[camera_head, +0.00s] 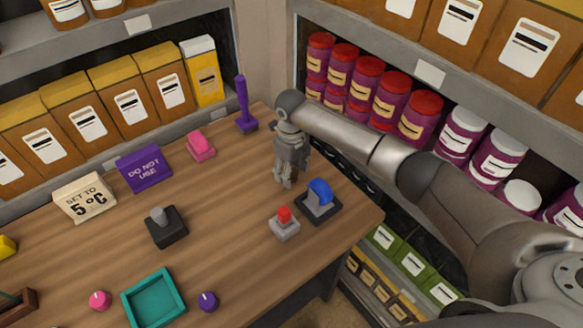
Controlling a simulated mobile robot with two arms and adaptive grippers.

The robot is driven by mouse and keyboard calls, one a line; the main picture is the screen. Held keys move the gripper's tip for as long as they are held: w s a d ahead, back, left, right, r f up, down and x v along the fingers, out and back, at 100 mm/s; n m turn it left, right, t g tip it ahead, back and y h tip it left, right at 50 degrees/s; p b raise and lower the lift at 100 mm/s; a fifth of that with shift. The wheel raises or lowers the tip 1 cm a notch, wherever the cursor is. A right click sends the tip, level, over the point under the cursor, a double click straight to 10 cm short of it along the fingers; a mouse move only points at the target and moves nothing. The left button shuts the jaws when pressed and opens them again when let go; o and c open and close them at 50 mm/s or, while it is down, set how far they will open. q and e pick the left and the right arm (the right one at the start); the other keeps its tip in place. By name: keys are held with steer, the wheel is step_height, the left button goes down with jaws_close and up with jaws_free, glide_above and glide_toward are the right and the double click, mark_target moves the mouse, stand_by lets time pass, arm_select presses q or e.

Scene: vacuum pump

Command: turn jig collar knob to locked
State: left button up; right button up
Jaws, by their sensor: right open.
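My right gripper (284,184) hangs over the right part of the wooden table, pointing down. It is open with nothing seen between its fingers. A blue rounded piece (320,190) stands on a dark square base (318,208) just right of and nearer than the gripper, apart from it. A red knob (284,213) on a light grey block stands in front of the gripper. A grey knob (157,215) sits on a black block (166,228) further left. I cannot tell for sure which of these is the jig collar knob, nor its setting. My left gripper is not in view.
The table (235,245) also bears a teal tray (178,299), a pink knob (100,299), a purple knob (208,301), a "do not use" sign (144,168), a "set to 5 °C" sign (84,198), a pink item (200,147) and an upright purple item (242,102). Loaded shelves stand behind.

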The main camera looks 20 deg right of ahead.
steer(key=shift+c, duration=1.3)
steer(key=c, duration=0.7)
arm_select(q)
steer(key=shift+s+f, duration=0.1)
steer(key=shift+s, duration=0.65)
arm_select(e)
steer(key=shift+c, duration=0.2)
